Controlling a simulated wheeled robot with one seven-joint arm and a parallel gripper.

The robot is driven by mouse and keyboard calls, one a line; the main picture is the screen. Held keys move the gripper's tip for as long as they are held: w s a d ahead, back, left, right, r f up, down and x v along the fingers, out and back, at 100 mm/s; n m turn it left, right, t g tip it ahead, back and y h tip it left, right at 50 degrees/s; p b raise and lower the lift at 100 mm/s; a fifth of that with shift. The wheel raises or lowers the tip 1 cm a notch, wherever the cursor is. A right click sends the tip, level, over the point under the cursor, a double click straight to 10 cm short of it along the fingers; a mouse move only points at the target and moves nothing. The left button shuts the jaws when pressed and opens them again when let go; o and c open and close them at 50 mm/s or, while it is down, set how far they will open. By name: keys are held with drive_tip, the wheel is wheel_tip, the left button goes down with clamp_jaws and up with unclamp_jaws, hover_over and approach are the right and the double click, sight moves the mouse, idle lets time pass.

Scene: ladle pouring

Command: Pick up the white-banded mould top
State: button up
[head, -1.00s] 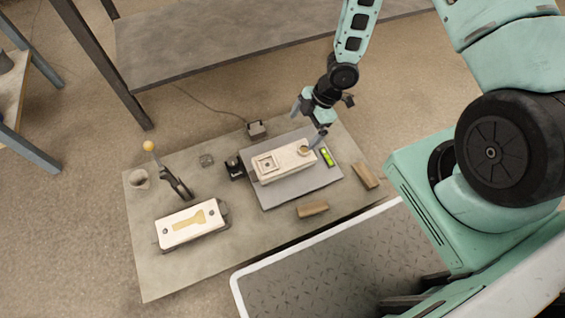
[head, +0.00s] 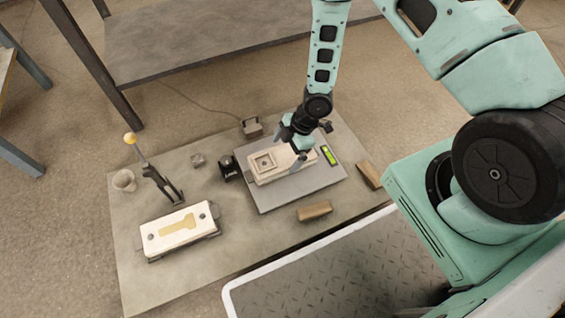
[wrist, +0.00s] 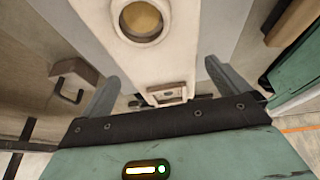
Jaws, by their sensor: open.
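A pale block-shaped mould piece (head: 283,171), with a square recess at its left end, lies on a grey plate (head: 296,196). I take it as the mould top; a white band is not clear. In the wrist view the pale piece (wrist: 174,62) has a round opening and a small rectangular recess. My gripper (head: 293,146) is open over its right part and hides the round opening in the head view. In the wrist view the fingers of my gripper (wrist: 163,84) are on either side of the piece, with gaps; contact cannot be told.
Another mould half (head: 182,230) with a yellow key-shaped area lies at left. A yellow-knobbed lever (head: 155,175), a cup (head: 124,180), a black device (head: 229,168), a green level (head: 329,155) and wooden blocks (head: 315,211) stand around the plate.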

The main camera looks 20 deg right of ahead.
sight(283, 156)
drive_tip(key=b+x, duration=0.1)
drive_tip(key=x, duration=0.2)
drive_tip(key=shift+r, duration=0.1)
drive_tip(key=c, duration=1.7)
drive_tip(key=shift+r+p, duration=2.9)
drive_tip(key=shift+r, duration=2.1)
